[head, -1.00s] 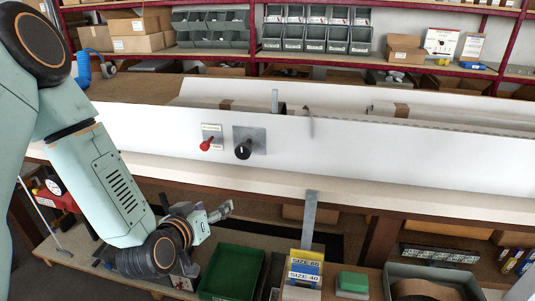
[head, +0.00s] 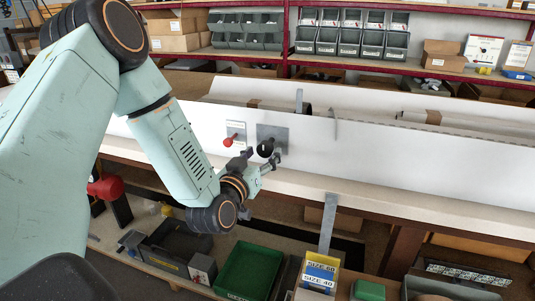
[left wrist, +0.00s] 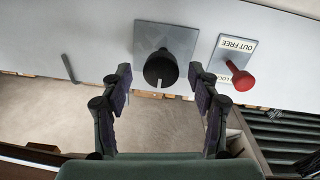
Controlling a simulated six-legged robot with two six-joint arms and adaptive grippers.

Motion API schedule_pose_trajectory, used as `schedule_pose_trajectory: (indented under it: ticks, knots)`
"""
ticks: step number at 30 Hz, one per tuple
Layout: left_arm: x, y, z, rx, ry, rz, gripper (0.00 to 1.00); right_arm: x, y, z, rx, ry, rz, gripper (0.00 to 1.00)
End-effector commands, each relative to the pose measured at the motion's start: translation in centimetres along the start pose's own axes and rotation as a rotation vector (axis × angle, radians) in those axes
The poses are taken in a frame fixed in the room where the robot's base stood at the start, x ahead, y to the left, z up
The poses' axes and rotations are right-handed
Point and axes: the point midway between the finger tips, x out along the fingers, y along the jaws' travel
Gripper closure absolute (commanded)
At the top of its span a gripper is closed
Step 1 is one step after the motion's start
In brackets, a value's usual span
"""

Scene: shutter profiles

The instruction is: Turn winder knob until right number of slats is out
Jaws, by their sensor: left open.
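The black winder knob (head: 266,147) sits on a square grey plate on the front of the long white housing (head: 390,155). A white mark shows on the knob (left wrist: 161,69) in the left wrist view, which sees the panel upside down. My left gripper (head: 262,159) is open just in front of and below the knob. In the left wrist view its fingertips (left wrist: 160,77) are on either side of the knob, with gaps on both sides; I cannot tell how deep it sits between them. A red lever (head: 228,141) is beside it, labelled OUT FREE. No slats can be made out clearly.
The red lever (left wrist: 241,79) stands out close to one finger. A grey metal strip (head: 328,222) hangs from the bench edge. Below are a green tray (head: 249,270) and a box with SIZE 60 and SIZE 40 labels (head: 320,275). Shelves with bins (head: 352,33) stand behind.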

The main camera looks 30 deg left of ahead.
Motion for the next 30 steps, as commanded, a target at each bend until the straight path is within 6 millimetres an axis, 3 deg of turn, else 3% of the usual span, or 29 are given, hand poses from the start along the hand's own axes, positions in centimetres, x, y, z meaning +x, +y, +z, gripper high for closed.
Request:
schedule_pose_trajectory:
  ticks: [6, 16, 30]
  knots:
    - [2.2, 0.3, 0.1, 0.001, 0.0, 0.004, 0.39, 0.4, 0.0, 0.0, 0.0, 0.0, 0.0, 0.55]
    - [2.6, 0.5, 0.1, 0.0, -0.003, 0.004, 0.4, 0.4, 0.0, 0.0, 0.0, 0.0, 0.0, 0.55]
    - [2.5, 0.5, 0.1, -0.001, -0.002, 0.003, 0.8, 0.4, 0.0, 0.0, 0.0, 0.0, 0.0, 0.55]
